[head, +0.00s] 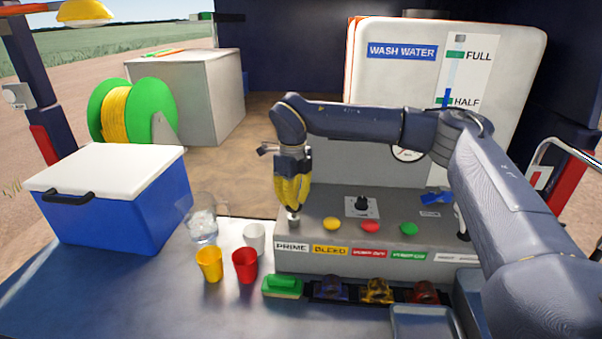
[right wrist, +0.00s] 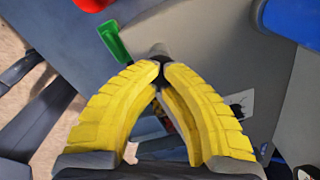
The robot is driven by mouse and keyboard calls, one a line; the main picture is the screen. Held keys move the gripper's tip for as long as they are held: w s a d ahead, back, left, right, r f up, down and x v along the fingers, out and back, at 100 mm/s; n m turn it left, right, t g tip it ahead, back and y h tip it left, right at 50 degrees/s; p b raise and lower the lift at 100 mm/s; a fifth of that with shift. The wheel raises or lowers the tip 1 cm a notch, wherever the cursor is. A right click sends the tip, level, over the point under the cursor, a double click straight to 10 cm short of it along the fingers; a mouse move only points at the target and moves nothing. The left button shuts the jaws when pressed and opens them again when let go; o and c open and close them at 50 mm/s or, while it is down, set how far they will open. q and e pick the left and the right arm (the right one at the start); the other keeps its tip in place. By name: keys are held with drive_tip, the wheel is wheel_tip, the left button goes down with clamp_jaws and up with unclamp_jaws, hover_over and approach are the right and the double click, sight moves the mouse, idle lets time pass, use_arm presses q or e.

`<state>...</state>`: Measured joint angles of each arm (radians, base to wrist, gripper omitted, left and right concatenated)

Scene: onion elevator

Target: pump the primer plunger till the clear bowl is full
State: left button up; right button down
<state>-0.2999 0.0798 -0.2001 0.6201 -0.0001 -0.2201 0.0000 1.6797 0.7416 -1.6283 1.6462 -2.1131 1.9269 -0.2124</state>
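My right gripper (head: 292,206) points down at the PRIME end of the grey control panel (head: 320,205). Its yellow fingers are closed, with the tips together, in the right wrist view (right wrist: 160,72). The small grey primer plunger (head: 293,216) stands right under the fingertips; its knob also shows just past the tips in the right wrist view (right wrist: 158,50). The tips are at or touching the knob; I cannot tell which. A clear vessel (head: 203,226) stands left of the panel; I cannot tell whether it is the task's bowl, or its level. My left gripper is not in view.
A yellow cup (head: 209,264), red cup (head: 245,265) and white cup (head: 254,238) stand close left of the panel. A green brush (head: 283,287) lies in front. Yellow (head: 331,224), red (head: 370,227) and green (head: 409,229) buttons lie right of the plunger. A blue cooler (head: 115,210) stands left.

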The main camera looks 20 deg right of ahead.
drive_tip(key=shift+r, duration=1.9)
wheel_tip(320, 180, up, 6)
idle(0.5)
